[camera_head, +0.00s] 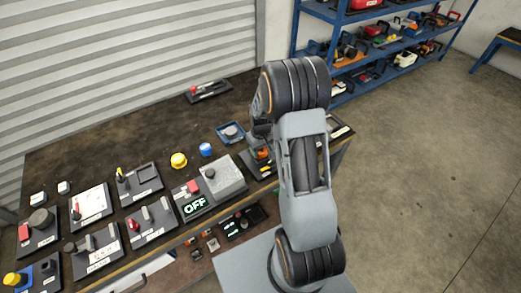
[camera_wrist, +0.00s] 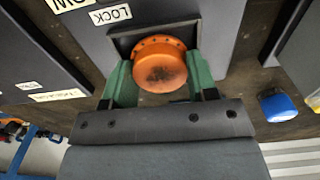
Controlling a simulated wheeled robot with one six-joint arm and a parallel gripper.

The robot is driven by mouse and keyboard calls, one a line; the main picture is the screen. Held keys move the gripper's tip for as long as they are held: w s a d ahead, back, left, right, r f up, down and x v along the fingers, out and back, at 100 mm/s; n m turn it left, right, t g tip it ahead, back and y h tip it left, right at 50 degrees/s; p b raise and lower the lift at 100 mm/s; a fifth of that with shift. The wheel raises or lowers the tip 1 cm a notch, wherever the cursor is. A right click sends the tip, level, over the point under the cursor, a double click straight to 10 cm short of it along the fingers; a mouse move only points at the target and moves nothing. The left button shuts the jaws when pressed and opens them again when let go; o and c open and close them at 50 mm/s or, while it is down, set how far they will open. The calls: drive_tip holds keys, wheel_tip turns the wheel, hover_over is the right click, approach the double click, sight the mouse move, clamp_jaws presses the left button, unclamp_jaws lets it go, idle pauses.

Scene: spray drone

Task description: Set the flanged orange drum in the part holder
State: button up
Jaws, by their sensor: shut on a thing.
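The flanged orange drum (camera_wrist: 160,70) is between the two green fingers of my gripper (camera_wrist: 159,82) in the wrist view. The fingers are shut on its sides. Its round, stained face points at the camera, and a rim with small holes shows behind. Behind it is a dark square recess (camera_wrist: 120,42) in a grey panel marked LOCK, which looks like the part holder. The drum overlaps this recess; I cannot tell whether it is seated or held above. In the head view, the drum (camera_head: 262,153) shows small beside my arm, over the right end of the bench.
A blue cap (camera_wrist: 277,105) lies beside the panel; it also shows in the head view (camera_head: 206,149). A yellow knob (camera_head: 179,160), a blue tray (camera_head: 230,132) and a grey box with an OFF display (camera_head: 224,178) stand to the left. Blue shelves (camera_head: 345,45) stand behind.

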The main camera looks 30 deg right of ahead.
drive_tip(key=o, duration=0.8)
drive_tip(key=shift+s+a+f, duration=0.1)
drive_tip(key=shift+s+f, duration=0.25)
drive_tip(key=shift+f, duration=0.25)
drive_tip(key=r, duration=0.9)
drive_tip(key=w+r, duration=0.1)
drive_tip(key=r, duration=0.3)
drive_tip(key=shift+r+p, duration=0.35)
drive_tip(key=shift+p, duration=0.05)
drive_tip(key=shift+c, duration=1.3)
drive_tip(key=shift+o, duration=1.4)
wheel_tip(320, 180, up, 14)
drive_tip(key=shift+f, duration=0.1)
